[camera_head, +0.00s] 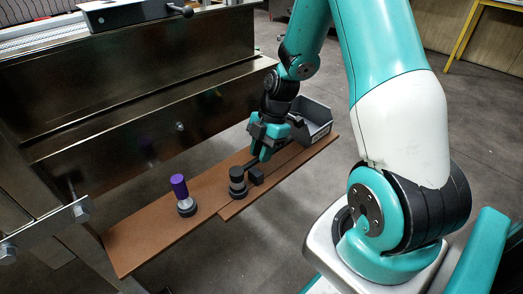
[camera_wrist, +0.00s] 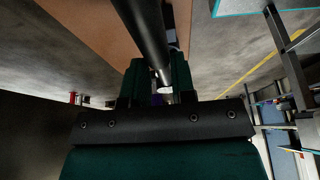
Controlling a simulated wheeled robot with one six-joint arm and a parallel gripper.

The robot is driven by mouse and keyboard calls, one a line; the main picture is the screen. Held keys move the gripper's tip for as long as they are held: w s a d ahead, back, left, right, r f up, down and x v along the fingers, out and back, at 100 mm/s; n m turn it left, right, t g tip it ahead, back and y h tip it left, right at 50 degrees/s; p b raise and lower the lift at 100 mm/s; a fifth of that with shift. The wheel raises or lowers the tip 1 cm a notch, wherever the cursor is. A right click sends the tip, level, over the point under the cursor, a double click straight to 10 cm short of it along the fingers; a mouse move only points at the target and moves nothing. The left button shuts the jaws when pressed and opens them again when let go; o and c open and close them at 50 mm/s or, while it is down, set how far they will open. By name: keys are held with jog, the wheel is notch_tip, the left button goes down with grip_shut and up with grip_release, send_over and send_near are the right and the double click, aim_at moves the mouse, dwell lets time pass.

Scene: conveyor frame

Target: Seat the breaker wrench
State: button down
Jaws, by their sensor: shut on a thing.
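My gripper (camera_head: 264,152) is low over the brown board, its teal fingers closed on a dark bar, which I take to be the breaker wrench. In the wrist view the bar (camera_wrist: 152,32) is a thick black rod running between the fingers (camera_wrist: 158,78) and on past them. In the head view the fingers hide much of the bar. A black cylinder with a greyish band (camera_head: 237,184) stands on the board just left of and nearer than the gripper. I cannot tell whether the bar touches either one.
A purple-topped, pale post on a dark base (camera_head: 181,192) stands farther left on the brown board (camera_head: 150,236). A grey bin (camera_head: 316,122) is at the board's right end. The metal conveyor frame (camera_head: 130,110) rises behind. A metal bracket (camera_head: 45,226) is at lower left.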

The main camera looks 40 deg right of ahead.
jog(key=shift+f, duration=0.25)
dwell(0.4)
jog(key=shift+f+b, duration=0.8)
jog(key=shift+f, duration=0.3)
jog(key=shift+f, duration=0.2)
jog(key=c, duration=0.9)
grip_release()
jog(key=shift+o, duration=0.2)
jog(key=p+v, duration=0.5)
jog(key=v, duration=1.2)
jog(key=shift+r, duration=0.2)
